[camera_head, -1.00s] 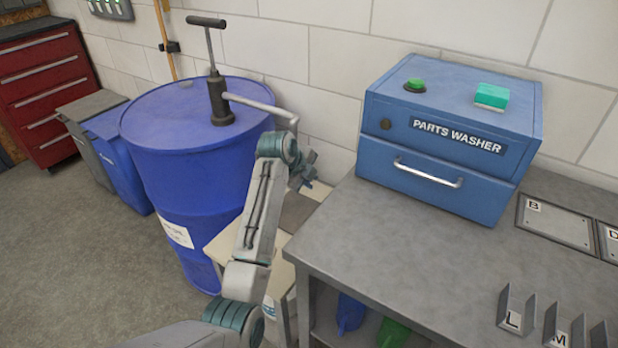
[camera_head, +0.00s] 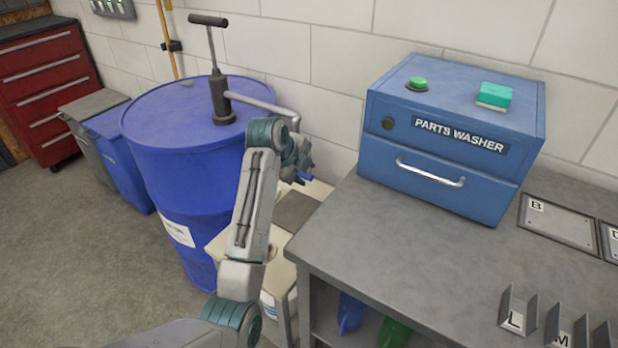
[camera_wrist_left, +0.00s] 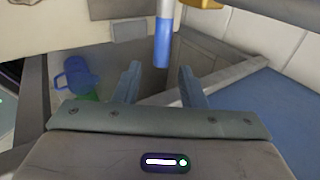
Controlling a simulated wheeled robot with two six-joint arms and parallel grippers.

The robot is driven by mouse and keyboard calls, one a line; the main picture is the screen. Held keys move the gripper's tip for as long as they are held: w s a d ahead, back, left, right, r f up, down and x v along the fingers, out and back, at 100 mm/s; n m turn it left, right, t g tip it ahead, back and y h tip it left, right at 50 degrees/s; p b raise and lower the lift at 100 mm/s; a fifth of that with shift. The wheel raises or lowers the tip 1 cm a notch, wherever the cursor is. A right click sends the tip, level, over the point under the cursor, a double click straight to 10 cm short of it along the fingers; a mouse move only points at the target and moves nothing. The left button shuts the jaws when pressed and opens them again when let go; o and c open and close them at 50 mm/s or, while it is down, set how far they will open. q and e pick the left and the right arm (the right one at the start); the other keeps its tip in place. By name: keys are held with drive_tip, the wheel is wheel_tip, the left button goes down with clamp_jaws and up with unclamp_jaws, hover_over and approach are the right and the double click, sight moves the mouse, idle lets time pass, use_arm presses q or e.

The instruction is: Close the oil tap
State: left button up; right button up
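The blue oil drum (camera_head: 182,165) carries a hand pump (camera_head: 217,95) with a grey spout pipe (camera_head: 265,104) reaching right. My left gripper (camera_wrist_left: 158,86) is open near the spout's end, with its fingers apart and nothing between the tips. In the left wrist view a blue-ended bar, perhaps the tap's lever (camera_wrist_left: 162,50), hangs just beyond and between the fingers, apart from them. A brass-coloured part (camera_wrist_left: 203,3) shows at that view's top edge. In the head view my arm hides most of the tap, and a small blue piece (camera_head: 305,177) shows by the gripper. My right gripper is out of view.
A grey workbench (camera_head: 345,235) with a blue parts washer (camera_head: 450,140) stands to the right. A low pale stand (camera_head: 285,245) sits between drum and bench. A blue jug (camera_wrist_left: 77,76) shows in the wrist view. A tiled wall is close behind.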

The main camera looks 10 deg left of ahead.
use_arm(q)
drive_tip(key=v, duration=0.5)
drive_tip(key=shift+s+a+r, duration=0.1)
drive_tip(key=shift+s+r, duration=0.05)
drive_tip(key=shift+r, duration=0.05)
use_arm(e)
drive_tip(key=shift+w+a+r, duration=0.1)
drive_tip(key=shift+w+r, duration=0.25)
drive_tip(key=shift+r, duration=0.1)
